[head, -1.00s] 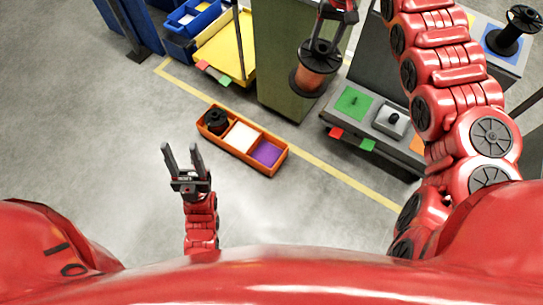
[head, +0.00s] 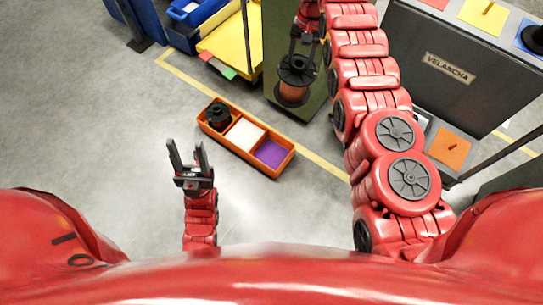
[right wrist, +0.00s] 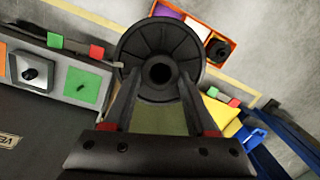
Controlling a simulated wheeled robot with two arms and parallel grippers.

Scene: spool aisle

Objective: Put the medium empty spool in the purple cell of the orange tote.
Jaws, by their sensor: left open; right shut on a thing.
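The orange tote (head: 230,151) lies on the floor left of my right arm. Its purple cell (head: 271,153) is at the right end and looks empty, the white cell (head: 244,134) is in the middle, and a black spool (head: 218,114) stands in the left cell. My right gripper (head: 300,52) is shut on a spool with black flanges and a copper-coloured middle (head: 293,93), held up beyond the tote. In the right wrist view the held spool's round flange (right wrist: 160,55) faces the camera. My left gripper (head: 186,160) is open and empty, near the tote's left side.
A green cabinet (head: 276,40) stands behind the held spool. A yellow tray (head: 232,45) and blue bins (head: 190,12) are at the upper left. A dark panel marked VELARCHA (head: 450,68) stands at the right. The floor around the tote is clear.

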